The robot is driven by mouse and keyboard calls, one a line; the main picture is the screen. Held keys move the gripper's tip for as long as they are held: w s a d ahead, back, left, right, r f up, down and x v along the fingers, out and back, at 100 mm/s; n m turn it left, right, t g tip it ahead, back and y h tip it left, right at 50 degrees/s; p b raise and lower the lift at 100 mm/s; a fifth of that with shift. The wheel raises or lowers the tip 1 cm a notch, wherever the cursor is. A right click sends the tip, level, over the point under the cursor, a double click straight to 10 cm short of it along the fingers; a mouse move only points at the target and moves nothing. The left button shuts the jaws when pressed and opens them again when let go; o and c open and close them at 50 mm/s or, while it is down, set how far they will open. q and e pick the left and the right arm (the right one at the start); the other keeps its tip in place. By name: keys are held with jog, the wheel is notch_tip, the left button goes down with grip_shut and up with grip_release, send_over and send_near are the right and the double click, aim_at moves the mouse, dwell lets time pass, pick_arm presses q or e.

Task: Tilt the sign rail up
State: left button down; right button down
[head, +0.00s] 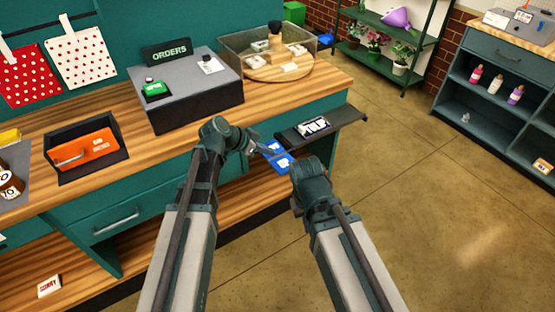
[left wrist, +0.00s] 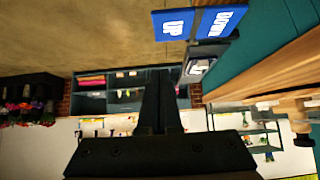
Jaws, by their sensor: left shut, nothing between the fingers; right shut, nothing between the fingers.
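The sign rail (head: 345,122) is a dark flat bar jutting from the counter's right end, with a black-and-white sign (head: 314,127) on it. It looks level. Blue UP and DOWN plates (head: 281,163) are beside it, partly hidden by my grippers; in the left wrist view the UP plate (left wrist: 173,24) and DOWN plate (left wrist: 220,22) show at the top. My left gripper (head: 273,153) is shut and empty, in front of the plates; its fingers (left wrist: 160,105) are together. Whether it touches them I cannot tell. My right gripper (head: 308,166) is shut just right of the plates, its fingertips mostly hidden.
An orange-fronted tray (head: 84,145) is at left.

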pick_arm(q)
jog(key=b, duration=0.8)
send_over(286, 171)
jog(key=f, duration=0.8)
jog(key=shift+w+a+f, duration=0.2)
jog(key=shift+a+f, duration=0.1)
jog(key=shift+f+b, duration=1.05)
jog(key=shift+s+d+f+t+b, duration=0.1)
jog(key=shift+s+f+t+b, duration=0.15)
jog(key=shift+f+t+b, duration=0.2)
jog(key=shift+s+d+f+m+t+y+b, duration=0.1)
jog(key=shift+s+f+m+t+y+b, duration=0.1)
jog(key=shift+f+m+t+y+b, duration=0.65)
jog(key=f+t+b, duration=0.1)
jog(key=b, duration=0.2)
jog(key=shift+f+m+y, duration=0.25)
jog(key=shift+f+m, duration=0.1)
jog(key=shift+f, duration=0.05)
jog(key=shift+w+f+b, duration=0.15)
jog(key=shift+b, duration=0.3)
jog(key=shift+f, duration=0.25)
jog(key=shift+r, duration=0.1)
